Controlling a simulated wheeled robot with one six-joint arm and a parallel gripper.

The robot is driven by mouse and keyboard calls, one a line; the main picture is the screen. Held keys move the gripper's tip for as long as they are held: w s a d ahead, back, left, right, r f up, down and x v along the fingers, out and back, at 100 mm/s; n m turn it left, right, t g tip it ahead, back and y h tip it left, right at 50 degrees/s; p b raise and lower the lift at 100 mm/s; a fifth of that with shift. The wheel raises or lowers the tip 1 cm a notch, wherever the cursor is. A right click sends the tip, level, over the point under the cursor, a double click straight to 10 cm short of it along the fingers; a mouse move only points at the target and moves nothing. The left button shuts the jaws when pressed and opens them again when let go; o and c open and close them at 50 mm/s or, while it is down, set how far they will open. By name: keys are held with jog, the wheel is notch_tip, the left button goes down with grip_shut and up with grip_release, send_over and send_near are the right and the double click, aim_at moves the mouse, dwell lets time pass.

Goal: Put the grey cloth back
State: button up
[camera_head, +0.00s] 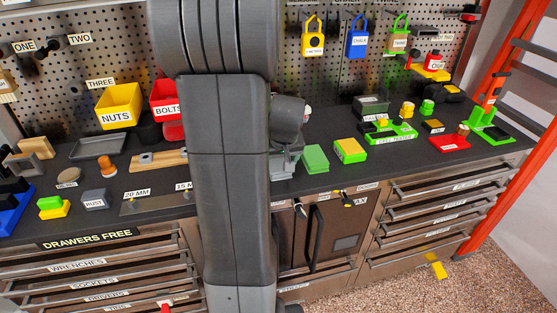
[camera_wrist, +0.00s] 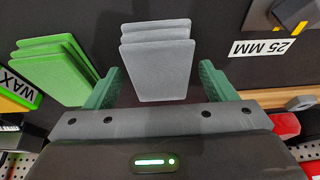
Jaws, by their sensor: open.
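A stack of grey cloths (camera_wrist: 158,62) lies on the dark worktop in the wrist view, its layers slightly fanned. My gripper (camera_wrist: 158,80) is open, with one green finger on each side of the near part of the stack. I see a gap on both sides, so the fingers do not appear to pinch it. In the head view my arm covers most of this area; a grey shape shows just right of the arm, but I cannot tell cloth from gripper there.
A stack of green cloths (camera_wrist: 55,68) lies just left in the wrist view, beside a WAX label (camera_wrist: 18,82). A 25 MM label (camera_wrist: 263,49) is at the right.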

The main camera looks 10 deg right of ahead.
jog(key=shift+r, duration=0.1)
jog(key=v, duration=1.2)
